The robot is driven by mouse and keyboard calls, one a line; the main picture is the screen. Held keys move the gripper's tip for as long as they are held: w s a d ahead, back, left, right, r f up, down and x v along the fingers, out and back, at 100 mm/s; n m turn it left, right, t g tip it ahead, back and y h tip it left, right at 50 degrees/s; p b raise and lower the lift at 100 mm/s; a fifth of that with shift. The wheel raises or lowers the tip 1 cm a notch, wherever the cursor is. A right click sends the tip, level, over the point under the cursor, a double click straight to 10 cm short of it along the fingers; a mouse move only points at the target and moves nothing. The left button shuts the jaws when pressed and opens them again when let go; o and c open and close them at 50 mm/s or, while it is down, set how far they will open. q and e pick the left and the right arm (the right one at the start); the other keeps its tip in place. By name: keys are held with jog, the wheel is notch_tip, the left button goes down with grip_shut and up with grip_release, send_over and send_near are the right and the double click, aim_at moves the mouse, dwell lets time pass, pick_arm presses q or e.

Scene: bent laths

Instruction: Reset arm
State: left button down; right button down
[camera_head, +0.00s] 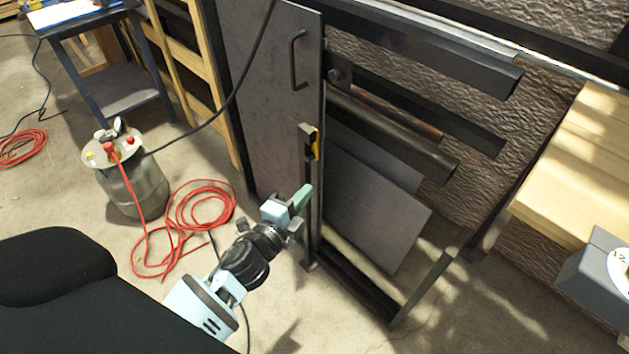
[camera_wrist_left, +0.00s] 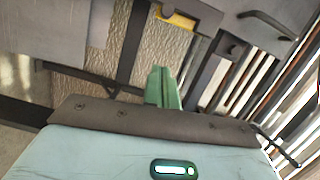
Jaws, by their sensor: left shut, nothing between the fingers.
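My left gripper (camera_head: 303,196) comes in from the lower left in the head view, in front of a dark metal rack. Its green fingers are shut and empty; they also show close together in the left wrist view (camera_wrist_left: 163,86). The fingers are near the rack's dark upright, below a black and yellow latch (camera_head: 312,143). The latch also shows in the left wrist view (camera_wrist_left: 177,18). I cannot tell whether the fingers touch the upright. My right gripper is in neither view.
A grey door panel (camera_head: 268,95) with a handle (camera_head: 298,58) stands left of the rack's bars. A metal tank (camera_head: 135,183) and a coiled red hose (camera_head: 195,210) are on the floor at left. A wooden bench (camera_head: 578,165) is at right.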

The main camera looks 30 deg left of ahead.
pick_arm(q)
jog(key=shift+s+a+r, duration=0.1)
jog(key=shift+s, duration=1.3)
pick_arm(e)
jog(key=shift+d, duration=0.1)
